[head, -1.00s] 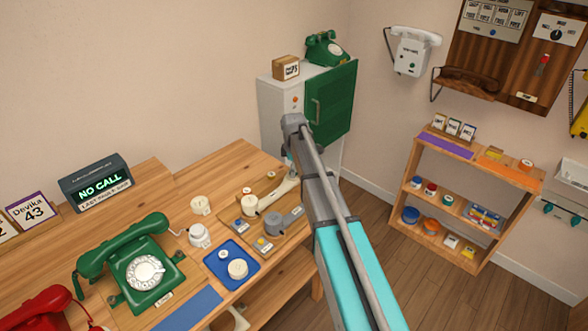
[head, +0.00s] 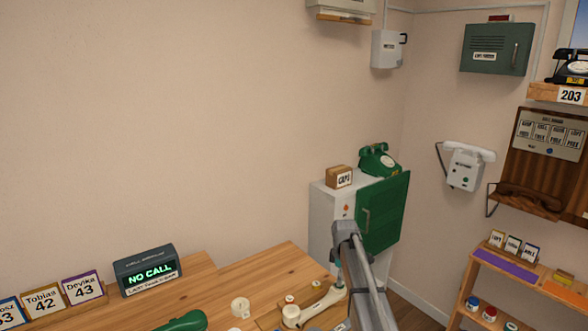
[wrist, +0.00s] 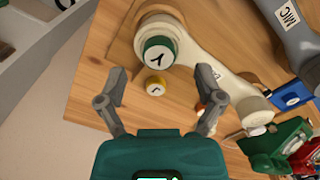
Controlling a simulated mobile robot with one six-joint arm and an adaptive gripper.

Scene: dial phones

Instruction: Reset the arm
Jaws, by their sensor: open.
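My arm (head: 362,280) reaches from the bottom of the head view toward the right end of the wooden desk (head: 275,257). The head view does not show my fingertips. In the wrist view my gripper (wrist: 160,98) is open, with its two grey fingers apart and nothing between them touching. Beyond the fingers lie a cream handset (wrist: 215,72), a green-topped cap marked Y (wrist: 158,54) at its upper end, and a small yellow-and-white cap (wrist: 155,86) on the wood. The cream handset also shows in the head view (head: 318,303).
A display reading NO CALL (head: 147,271) and name cards (head: 45,300) stand on the desk. A white cabinet with a green door (head: 384,213) bears a green phone (head: 379,160) and a CAPS box (head: 339,177). A wooden shelf (head: 520,290) stands at right.

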